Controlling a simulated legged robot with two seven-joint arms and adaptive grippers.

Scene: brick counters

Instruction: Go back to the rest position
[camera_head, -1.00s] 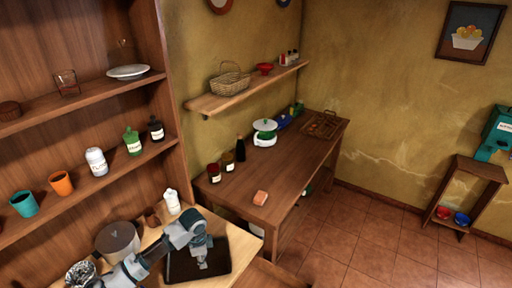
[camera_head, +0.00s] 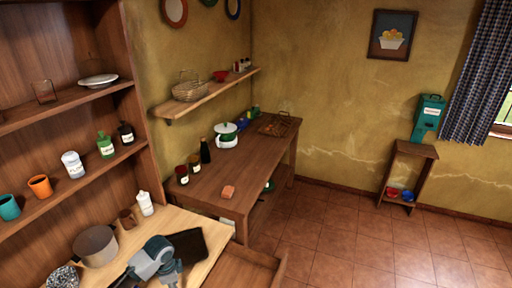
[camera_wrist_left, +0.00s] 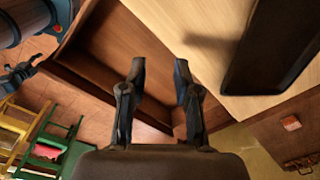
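My left gripper (camera_wrist_left: 160,66) is open and empty in the left wrist view, with its fingers apart above the edge of a wooden counter and an open drawer. My right arm is not in the head view.
The open drawer (camera_head: 246,272) juts out from the counter (camera_head: 207,228). The tiled floor (camera_head: 330,235) at right is clear.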

